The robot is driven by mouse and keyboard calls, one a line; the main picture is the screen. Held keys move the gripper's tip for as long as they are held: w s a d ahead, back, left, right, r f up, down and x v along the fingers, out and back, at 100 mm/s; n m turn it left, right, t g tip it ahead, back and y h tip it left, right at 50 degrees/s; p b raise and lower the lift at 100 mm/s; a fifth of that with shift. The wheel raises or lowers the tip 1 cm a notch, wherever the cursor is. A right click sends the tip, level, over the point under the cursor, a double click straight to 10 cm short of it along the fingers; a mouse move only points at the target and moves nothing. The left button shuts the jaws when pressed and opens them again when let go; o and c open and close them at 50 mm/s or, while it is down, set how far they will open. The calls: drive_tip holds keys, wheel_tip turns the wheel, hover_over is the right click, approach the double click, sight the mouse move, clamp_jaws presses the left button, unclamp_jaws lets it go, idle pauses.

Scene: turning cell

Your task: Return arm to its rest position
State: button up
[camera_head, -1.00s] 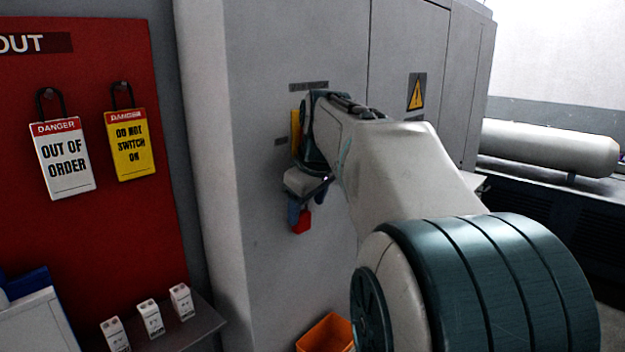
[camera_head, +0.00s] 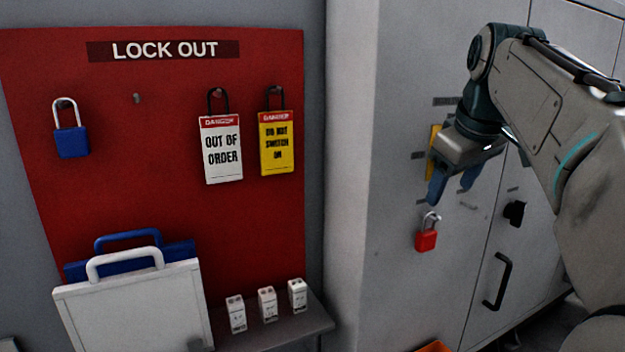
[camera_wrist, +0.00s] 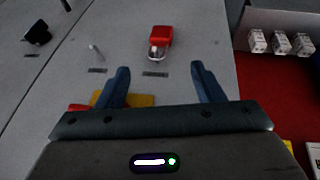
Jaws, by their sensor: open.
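My arm reaches in from the right in the head view. My gripper (camera_head: 453,187) is in front of the grey cabinet (camera_head: 395,285), its two blue fingers spread and pointing down with nothing between them. A red padlock (camera_head: 426,240) with a silver shackle is at the cabinet face just below the fingers, apart from them in the picture. In the wrist view, my gripper (camera_wrist: 160,72) is open, and the red padlock (camera_wrist: 161,37) shows beyond the fingertips. A yellow part (camera_head: 433,150) on the cabinet is partly hidden behind my gripper.
The red lockout board (camera_head: 130,200) at left holds a blue padlock (camera_head: 72,142) and two danger tags (camera_head: 222,150). A shelf (camera_head: 300,328) below carries small white boxes (camera_head: 267,303). A black handle (camera_head: 498,282) and a black knob (camera_head: 514,213) stick out of the cabinet.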

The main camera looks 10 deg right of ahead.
drive_tip(key=s+a+f+m, duration=0.1)
drive_tip(key=s+a+f, duration=0.3)
drive_tip(key=f, duration=0.5)
drive_tip(key=s+a+f+m+g, duration=0.1)
drive_tip(key=s+a+f, duration=0.3)
drive_tip(key=f, duration=0.6)
drive_tip(key=s+a+f+m+g, duration=0.1)
drive_tip(key=s+a+f+m, duration=0.1)
drive_tip(key=s+a+f, duration=0.2)
drive_tip(key=s+f, duration=0.3)
drive_tip(key=f, duration=0.3)
drive_tip(key=shift+a+y, duration=0.3)
drive_tip(key=shift+a, duration=0.05)
